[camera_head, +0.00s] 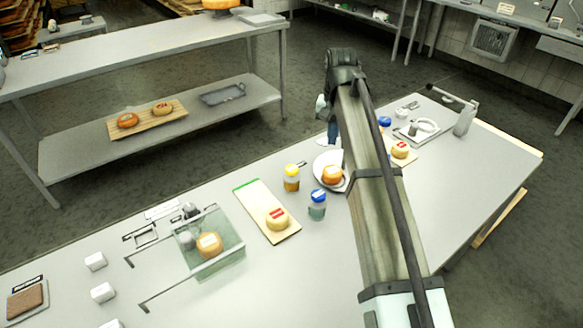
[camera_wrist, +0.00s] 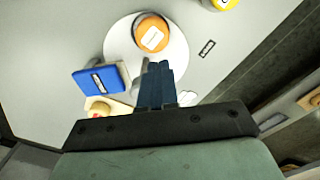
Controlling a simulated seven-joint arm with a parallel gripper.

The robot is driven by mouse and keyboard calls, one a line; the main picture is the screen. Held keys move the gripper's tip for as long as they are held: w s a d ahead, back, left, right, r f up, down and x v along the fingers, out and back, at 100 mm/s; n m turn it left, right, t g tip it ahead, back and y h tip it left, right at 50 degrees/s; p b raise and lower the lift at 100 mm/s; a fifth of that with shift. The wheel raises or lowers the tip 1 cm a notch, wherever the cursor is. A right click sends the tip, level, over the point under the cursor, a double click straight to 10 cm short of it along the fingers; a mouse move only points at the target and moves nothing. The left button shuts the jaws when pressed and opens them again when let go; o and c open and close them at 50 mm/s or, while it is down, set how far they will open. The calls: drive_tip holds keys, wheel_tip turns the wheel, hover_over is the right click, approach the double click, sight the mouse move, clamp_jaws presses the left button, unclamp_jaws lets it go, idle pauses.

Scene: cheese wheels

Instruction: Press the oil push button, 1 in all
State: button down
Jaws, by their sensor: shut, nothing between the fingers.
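No oil push button can be identified for certain, as no label is readable. A blue, box-like piece with a small label (camera_wrist: 102,83) lies left of my fingers in the wrist view. It is probably the blue top (camera_head: 384,121) partly behind my arm in the head view. My gripper (camera_wrist: 157,70) is shut and empty, its dark fingers together, overlapping the near edge of the white plate (camera_wrist: 120,40) in the picture. In the head view my gripper (camera_head: 332,138) is beyond the plate (camera_head: 323,160), near the table's far edge. Contact cannot be told.
An orange cheese (camera_head: 332,175) sits on the plate. A yellow-capped jar (camera_head: 292,178), a blue-capped jar (camera_head: 317,204) and a board with cheese (camera_head: 262,198) stand nearby. A glass-sided device with cheese (camera_head: 222,232) and small white blocks (camera_head: 95,261) are left.

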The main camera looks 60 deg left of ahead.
drive_tip(key=s+a+f+n+t, duration=0.1)
drive_tip(key=s+a+n, duration=0.15)
drive_tip(key=s, duration=0.75)
drive_tip(key=s+a+n+t, duration=0.1)
drive_tip(key=s+a, duration=0.2)
drive_tip(key=s, duration=0.6)
wheel_tip(320, 180, up, 5)
drive_tip(key=n+t+y, duration=0.1)
drive_tip(key=n+t, duration=0.6)
drive_tip(key=n, duration=0.9)
hover_over(289, 170)
drive_tip(key=shift+f, duration=0.2)
drive_tip(key=shift+n, duration=0.25)
drive_tip(key=shift+f, duration=4.4)
